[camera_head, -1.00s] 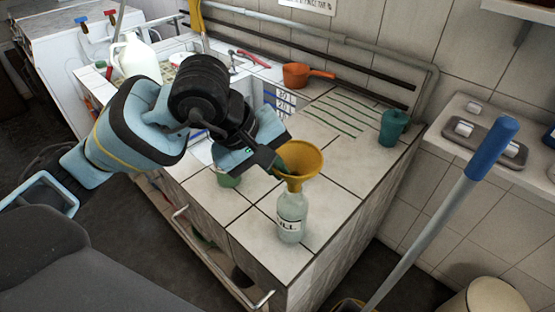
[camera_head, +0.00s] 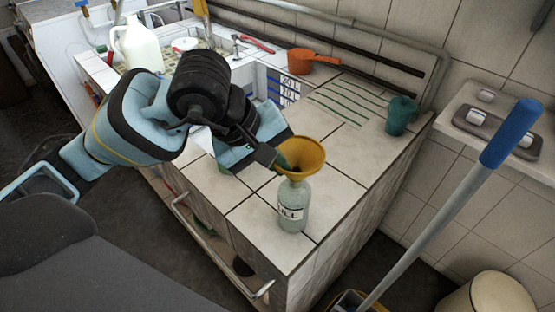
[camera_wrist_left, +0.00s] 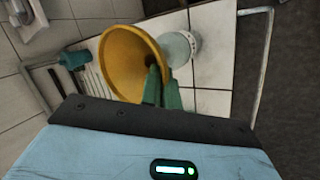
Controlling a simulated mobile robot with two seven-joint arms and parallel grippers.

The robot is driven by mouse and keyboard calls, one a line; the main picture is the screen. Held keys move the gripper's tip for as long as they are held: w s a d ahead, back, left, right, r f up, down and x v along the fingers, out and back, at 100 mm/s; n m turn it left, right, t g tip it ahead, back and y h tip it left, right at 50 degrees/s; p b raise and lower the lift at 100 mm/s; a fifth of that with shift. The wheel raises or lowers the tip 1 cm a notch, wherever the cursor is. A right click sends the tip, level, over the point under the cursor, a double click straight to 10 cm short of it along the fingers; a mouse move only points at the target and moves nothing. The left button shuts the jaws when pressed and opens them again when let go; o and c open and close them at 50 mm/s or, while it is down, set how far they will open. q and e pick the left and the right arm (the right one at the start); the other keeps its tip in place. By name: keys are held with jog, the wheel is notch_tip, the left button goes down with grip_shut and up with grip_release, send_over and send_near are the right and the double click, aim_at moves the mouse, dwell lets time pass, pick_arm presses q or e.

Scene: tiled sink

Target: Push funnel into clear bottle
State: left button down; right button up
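The yellow funnel (camera_head: 303,155) sits mouth up on top of the clear bottle (camera_head: 293,207), its narrow end at the bottle's neck. How deep the stem goes in is hidden. The bottle stands upright on the tiled counter near its front corner and has a label. My left gripper (camera_head: 281,161) is shut on the funnel's wall from the left, one finger inside the mouth and one outside. In the left wrist view, the green fingers (camera_wrist_left: 163,88) pinch the funnel (camera_wrist_left: 128,62), with the bottle (camera_wrist_left: 182,48) behind it. My right gripper is not in view.
A teal cup (camera_head: 400,115) and an orange pan (camera_head: 301,61) stand farther back on the tiled counter (camera_head: 345,185). A white jug (camera_head: 137,45) stands at the back left. A blue-handled pole (camera_head: 510,133) rises at the right. The counter around the bottle is clear.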

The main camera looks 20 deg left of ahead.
pick_arm(q)
jog(key=c, duration=1.6)
grip_release()
jog(key=shift+v, duration=3.9)
